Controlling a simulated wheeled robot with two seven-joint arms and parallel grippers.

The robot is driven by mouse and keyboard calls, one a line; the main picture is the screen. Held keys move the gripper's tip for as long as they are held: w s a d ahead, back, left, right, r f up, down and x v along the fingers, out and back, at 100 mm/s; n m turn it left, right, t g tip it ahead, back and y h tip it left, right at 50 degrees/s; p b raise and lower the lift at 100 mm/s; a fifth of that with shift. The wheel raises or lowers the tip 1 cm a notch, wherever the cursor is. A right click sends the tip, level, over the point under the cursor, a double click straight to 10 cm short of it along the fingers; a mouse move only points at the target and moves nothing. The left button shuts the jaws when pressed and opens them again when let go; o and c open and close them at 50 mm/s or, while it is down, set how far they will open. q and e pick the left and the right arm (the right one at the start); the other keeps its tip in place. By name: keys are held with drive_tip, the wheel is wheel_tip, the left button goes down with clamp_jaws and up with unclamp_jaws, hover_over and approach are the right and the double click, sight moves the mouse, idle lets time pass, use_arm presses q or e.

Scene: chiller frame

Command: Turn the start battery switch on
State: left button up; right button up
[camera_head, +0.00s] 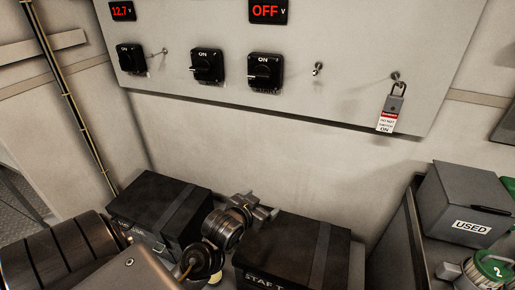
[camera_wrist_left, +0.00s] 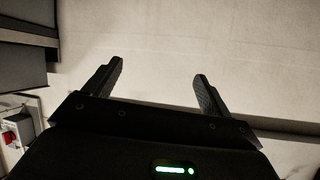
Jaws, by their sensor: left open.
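Three black rotary switches marked ON sit in a row on the grey wall panel: a left switch (camera_head: 133,59), a middle switch (camera_head: 207,66) and a right switch (camera_head: 265,72). I cannot read which one is the start battery switch. The right switch's handle looks roughly level; the other handles are hard to read. A display (camera_head: 268,11) above the right switch reads OFF; another display (camera_head: 122,11) reads 12.7. My left gripper (camera_head: 265,207) is below the panel near the batteries, apart from the switches. In the left wrist view its open, empty fingers (camera_wrist_left: 158,82) face bare wall.
A padlock with a red-and-white warning tag (camera_head: 388,112) hangs from a peg at the panel's right. Two black batteries, one left (camera_head: 155,198) and one right (camera_head: 290,250), stand below. A grey USED box (camera_head: 465,200) is at right. The wall between panel and batteries is clear.

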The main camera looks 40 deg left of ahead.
use_arm(q)
drive_tip(key=w+a+r+n+t+y, duration=0.1)
drive_tip(key=w+a+r+t, duration=0.15)
drive_tip(key=r, duration=0.45)
drive_tip(key=w+a+r+n+t+y, duration=0.1)
drive_tip(key=w+a+r+t, duration=0.15)
drive_tip(key=r, duration=0.55)
drive_tip(key=n+t+y, duration=0.2)
drive_tip(key=t+y, duration=0.2)
approach(258, 78)
drive_tip(key=shift+h, duration=0.3)
drive_tip(key=x, duration=0.9)
drive_tip(key=shift+w+a+r, duration=0.15)
drive_tip(key=shift+a+r, duration=0.05)
drive_tip(key=shift+a, duration=0.05)
drive_tip(key=shift+c, duration=0.4)
drive_tip(key=c, duration=0.9)
drive_tip(key=shift+m, duration=0.3)
